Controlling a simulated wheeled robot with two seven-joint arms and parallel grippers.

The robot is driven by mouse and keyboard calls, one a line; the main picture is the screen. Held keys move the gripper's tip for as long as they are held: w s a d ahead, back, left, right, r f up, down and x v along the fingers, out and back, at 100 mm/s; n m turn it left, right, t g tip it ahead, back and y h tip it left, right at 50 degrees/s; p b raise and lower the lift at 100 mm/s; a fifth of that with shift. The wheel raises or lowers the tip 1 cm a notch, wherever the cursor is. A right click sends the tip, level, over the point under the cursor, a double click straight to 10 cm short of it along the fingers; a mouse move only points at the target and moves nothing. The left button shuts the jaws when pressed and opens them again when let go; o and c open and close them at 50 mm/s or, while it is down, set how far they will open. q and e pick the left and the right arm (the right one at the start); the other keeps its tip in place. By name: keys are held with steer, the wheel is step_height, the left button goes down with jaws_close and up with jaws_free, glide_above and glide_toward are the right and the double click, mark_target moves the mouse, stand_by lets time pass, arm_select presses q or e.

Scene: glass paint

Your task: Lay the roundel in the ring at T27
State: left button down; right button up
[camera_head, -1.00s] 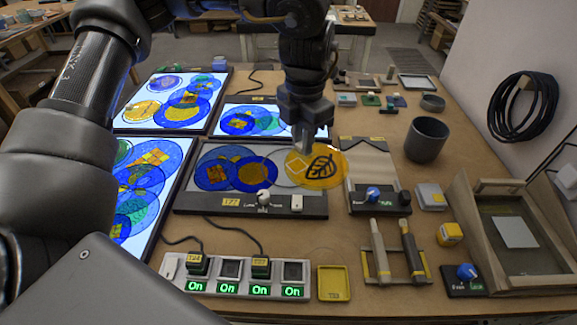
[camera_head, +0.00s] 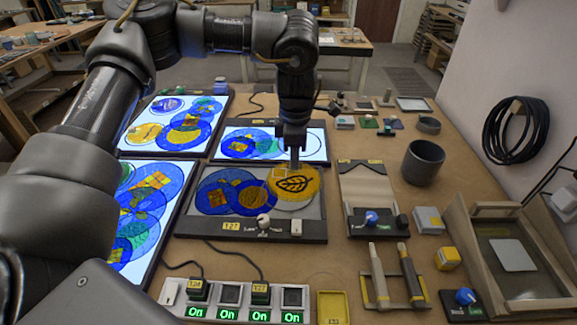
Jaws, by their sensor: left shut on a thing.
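The roundel is a yellow disc with a dark leaf design (camera_head: 297,185). My left gripper (camera_head: 294,164) comes down from above and is shut on its far part. The roundel is over the right end of the unlit panel labelled T27 (camera_head: 266,236). It covers most of the spot where a ring would show, with a pale rim just visible along its lower edge. I cannot tell whether it touches the panel or is slightly above. Blue discs with yellow centres (camera_head: 213,197) lie to its left on the same panel. My right gripper is not in view.
Lit panels with coloured discs stand behind (camera_head: 231,148) and to the left (camera_head: 160,246). A power strip (camera_head: 240,306) with switches reading On lies in front. A grey cup (camera_head: 423,163), a slanted stand (camera_head: 366,188) and a wooden-sided tray (camera_head: 520,260) are at right.

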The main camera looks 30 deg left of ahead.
arm_select(q)
steer(key=w+a+f, duration=0.1)
steer(key=f, duration=0.1)
steer(key=w+a+f+p, duration=0.1)
steer(key=w+f, duration=0.1)
steer(key=w+a+f, duration=0.1)
steer(key=f, duration=0.1)
steer(key=shift+w+a, duration=0.2)
steer(key=shift+a, duration=0.2)
steer(key=f, duration=0.2)
steer(key=f+p, duration=0.1)
steer(key=shift+w+a, duration=0.2)
steer(key=shift+w, duration=0.05)
steer(key=shift+f, duration=0.35)
steer(key=shift+f, duration=0.15)
steer(key=c, duration=1.3)
jaws_free()
